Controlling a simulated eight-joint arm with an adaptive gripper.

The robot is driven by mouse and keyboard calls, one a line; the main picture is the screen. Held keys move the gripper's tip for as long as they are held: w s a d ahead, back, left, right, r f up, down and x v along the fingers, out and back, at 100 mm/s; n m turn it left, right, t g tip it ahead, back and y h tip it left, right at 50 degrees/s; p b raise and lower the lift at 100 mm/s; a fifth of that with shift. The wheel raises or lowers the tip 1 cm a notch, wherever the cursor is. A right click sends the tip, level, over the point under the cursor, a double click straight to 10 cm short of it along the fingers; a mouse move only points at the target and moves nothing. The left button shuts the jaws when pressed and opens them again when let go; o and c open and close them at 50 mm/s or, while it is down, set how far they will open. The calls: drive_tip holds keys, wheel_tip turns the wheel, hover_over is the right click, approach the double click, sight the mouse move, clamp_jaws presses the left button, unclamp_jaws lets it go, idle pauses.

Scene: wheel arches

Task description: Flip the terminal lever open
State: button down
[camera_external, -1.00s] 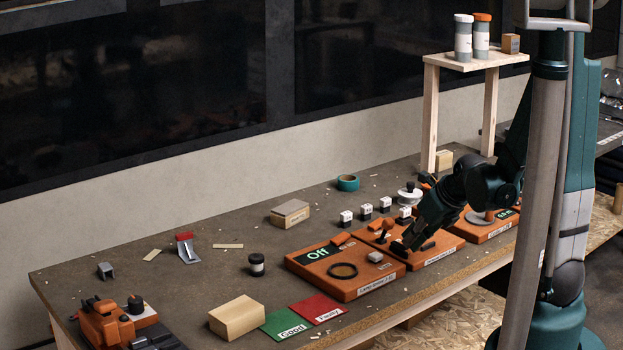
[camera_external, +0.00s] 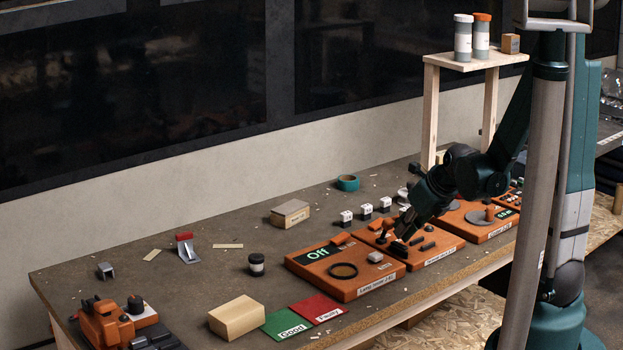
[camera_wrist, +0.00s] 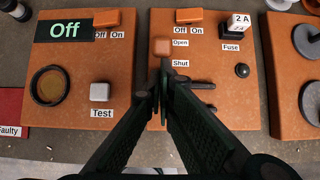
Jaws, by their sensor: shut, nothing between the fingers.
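The terminal board (camera_wrist: 235,110) is orange, with "Open" and "Shut" labels in the wrist view. In the external view my gripper (camera_external: 400,236) is low over the middle board (camera_external: 425,258), and the lever is hard to make out.
Two black rods (camera_wrist: 203,86) lie right of the fingers. A black knob (camera_wrist: 242,70) and a "2 A" fuse (camera_wrist: 238,22) stand further right. The left board (camera_wrist: 120,70) carries the "Off" display (camera_wrist: 63,30), a ring (camera_wrist: 49,86) and a "Test" button (camera_wrist: 100,92).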

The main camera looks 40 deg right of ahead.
sight(387, 219)
drive_tip(key=shift+r, duration=0.1)
drive_tip(key=shift+w+r+p, duration=0.4)
drive_tip(key=shift+w+r, duration=0.65)
drive_tip(key=shift+w, duration=0.2)
drive_tip(key=shift+w+r, duration=0.35)
drive_tip(key=shift+w, duration=0.5)
drive_tip(key=shift+w+r, duration=0.3)
drive_tip(key=shift+w, duration=0.55)
drive_tip(key=shift+r, duration=0.25)
drive_tip(key=shift+r+p, duration=0.55)
drive_tip(key=shift+s, duration=0.15)
